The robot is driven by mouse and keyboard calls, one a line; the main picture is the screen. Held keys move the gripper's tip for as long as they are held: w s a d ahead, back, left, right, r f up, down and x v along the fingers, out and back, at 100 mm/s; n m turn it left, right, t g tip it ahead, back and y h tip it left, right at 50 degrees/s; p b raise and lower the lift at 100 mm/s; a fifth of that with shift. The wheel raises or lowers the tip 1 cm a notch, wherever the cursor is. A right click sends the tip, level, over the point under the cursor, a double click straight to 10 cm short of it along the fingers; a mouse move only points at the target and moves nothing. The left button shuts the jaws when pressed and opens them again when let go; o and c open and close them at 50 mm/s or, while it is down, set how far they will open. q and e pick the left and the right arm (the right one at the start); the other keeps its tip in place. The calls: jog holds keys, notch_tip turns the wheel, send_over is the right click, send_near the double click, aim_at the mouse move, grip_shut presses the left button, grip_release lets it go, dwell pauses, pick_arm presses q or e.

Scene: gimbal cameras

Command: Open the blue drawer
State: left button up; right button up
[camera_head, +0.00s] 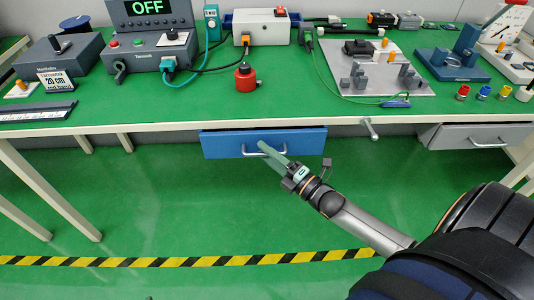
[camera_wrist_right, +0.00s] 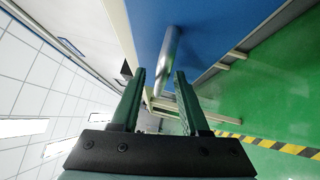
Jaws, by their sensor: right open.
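The blue drawer (camera_head: 222,145) is under the front edge of the green-topped workbench, its front close below the edge. Its metal bar handle (camera_head: 247,153) is partly hidden by my gripper in the head view. In the right wrist view, the blue front (camera_wrist_right: 215,25) fills the top middle, and the handle (camera_wrist_right: 168,50) stands out from it. My right gripper (camera_head: 263,149) is open with its fingertips at the handle. In the wrist view, the handle's near end lies between or just beyond the two fingertips (camera_wrist_right: 160,73); contact cannot be told. My left gripper is not in view.
A grey drawer (camera_head: 462,136) with its own handle is at the right. A metal lever (camera_head: 369,127) hangs from the bench edge between the drawers. Devices and cables crowd the workbench (camera_head: 300,95). The green floor (camera_head: 170,200) before the blue drawer is clear.

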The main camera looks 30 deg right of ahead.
grip_shut()
dwell(1.4)
